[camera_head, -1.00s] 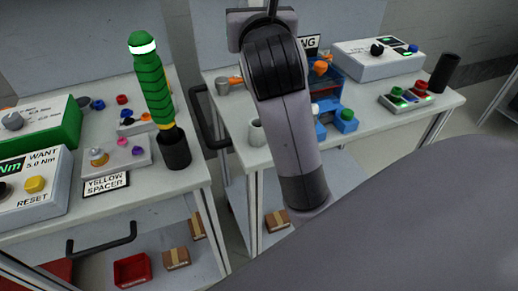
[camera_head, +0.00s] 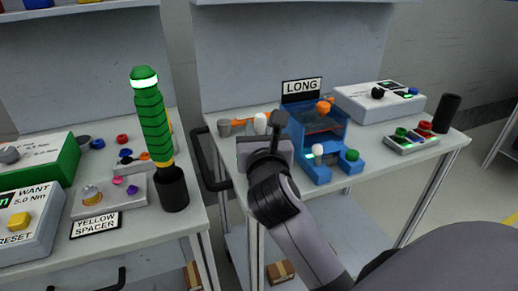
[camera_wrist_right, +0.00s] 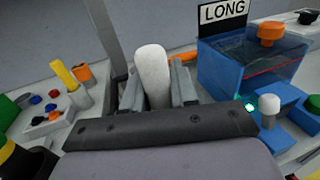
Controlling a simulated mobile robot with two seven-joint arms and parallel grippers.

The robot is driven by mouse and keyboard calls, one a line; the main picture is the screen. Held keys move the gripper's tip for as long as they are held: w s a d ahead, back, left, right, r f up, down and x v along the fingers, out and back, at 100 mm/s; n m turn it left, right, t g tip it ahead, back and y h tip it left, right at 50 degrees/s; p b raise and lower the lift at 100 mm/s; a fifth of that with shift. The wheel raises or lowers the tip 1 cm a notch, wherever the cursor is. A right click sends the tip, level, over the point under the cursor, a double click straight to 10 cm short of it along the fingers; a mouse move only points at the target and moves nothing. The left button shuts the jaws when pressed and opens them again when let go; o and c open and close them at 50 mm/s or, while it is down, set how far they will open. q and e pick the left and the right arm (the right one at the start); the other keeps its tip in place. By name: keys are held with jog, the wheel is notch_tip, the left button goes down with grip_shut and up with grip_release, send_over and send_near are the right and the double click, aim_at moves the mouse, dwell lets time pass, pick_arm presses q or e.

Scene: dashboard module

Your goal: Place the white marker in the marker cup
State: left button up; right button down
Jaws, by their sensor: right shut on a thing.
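The white marker (camera_wrist_right: 152,72) stands upright between the two grey fingers of my right gripper (camera_wrist_right: 158,88) in the right wrist view, and the gripper is shut on it. In the head view the marker's pale top (camera_head: 260,123) shows just beyond my right gripper (camera_head: 266,143), over the right table's near left part. The marker's lower end is hidden by the gripper. My left gripper is not in view.
A blue fixture (camera_head: 318,135) with an orange knob stands right of my gripper, before a LONG sign (camera_head: 302,87). Behind it is a white box (camera_head: 380,101). A black cylinder (camera_head: 446,113) stands far right. On the left table, a green tool (camera_head: 153,125) stands in a black holder.

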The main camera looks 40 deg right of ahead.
jog(key=shift+f+b, duration=0.4)
jog(key=shift+f, duration=1.5)
jog(key=shift+f, duration=0.1)
jog(key=c, duration=0.9)
grip_release()
